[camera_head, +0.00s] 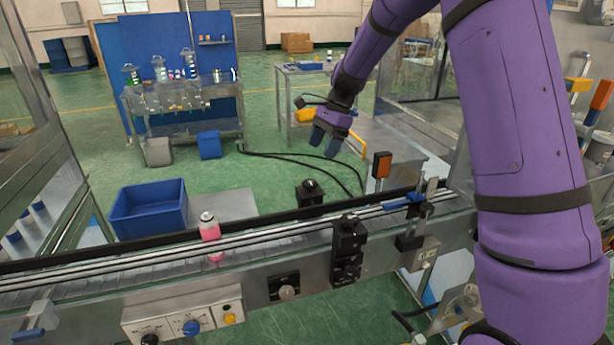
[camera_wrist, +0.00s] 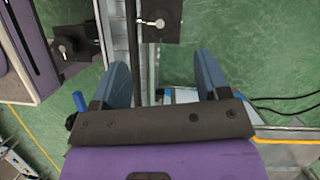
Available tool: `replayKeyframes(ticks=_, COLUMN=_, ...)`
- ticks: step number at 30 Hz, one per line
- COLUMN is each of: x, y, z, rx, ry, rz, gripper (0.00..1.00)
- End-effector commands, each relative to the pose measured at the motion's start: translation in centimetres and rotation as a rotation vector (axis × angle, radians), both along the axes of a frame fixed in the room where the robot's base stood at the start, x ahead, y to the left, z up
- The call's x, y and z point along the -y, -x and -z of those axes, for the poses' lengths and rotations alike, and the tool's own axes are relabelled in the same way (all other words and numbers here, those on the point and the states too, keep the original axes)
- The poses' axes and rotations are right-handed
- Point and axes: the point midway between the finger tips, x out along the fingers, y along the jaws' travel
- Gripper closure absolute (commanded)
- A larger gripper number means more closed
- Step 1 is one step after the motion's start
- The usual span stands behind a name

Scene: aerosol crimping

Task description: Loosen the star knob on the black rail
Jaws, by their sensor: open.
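The black rail (camera_head: 120,253) runs along the far side of the conveyor; it shows as a dark upright bar in the wrist view (camera_wrist: 133,45). A black block with a small knob on top (camera_head: 310,184) stands at its far side. A second black block (camera_head: 348,238) with a knob stands on the near side. In the wrist view, knobs show on two dark square plates, one at upper middle (camera_wrist: 160,22) and one at left (camera_wrist: 67,46). Star shapes are too small to make out. My gripper (camera_head: 326,141) is open and empty, above and beyond the conveyor; its blue fingers (camera_wrist: 162,78) touch neither knob.
A pink can (camera_head: 209,232) stands on the conveyor, left of the blocks. An orange-faced box on a post (camera_head: 381,166) rises right of the far block. A blue bin (camera_head: 150,208) stands at left. Black cables (camera_head: 300,158) lie on the green floor behind.

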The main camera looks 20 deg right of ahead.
Motion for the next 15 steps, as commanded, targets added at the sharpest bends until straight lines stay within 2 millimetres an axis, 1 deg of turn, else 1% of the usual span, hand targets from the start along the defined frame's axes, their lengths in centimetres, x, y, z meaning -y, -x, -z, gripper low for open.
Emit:
replayKeyframes(ticks=9, x=-2.0, y=0.5, z=5.1, rx=-0.003, ry=0.001, rz=-0.005, gripper=0.31)
replayKeyframes(ticks=15, x=-3.1, y=0.7, z=7.7, rx=-0.002, ry=0.000, rz=-0.004, gripper=0.31)
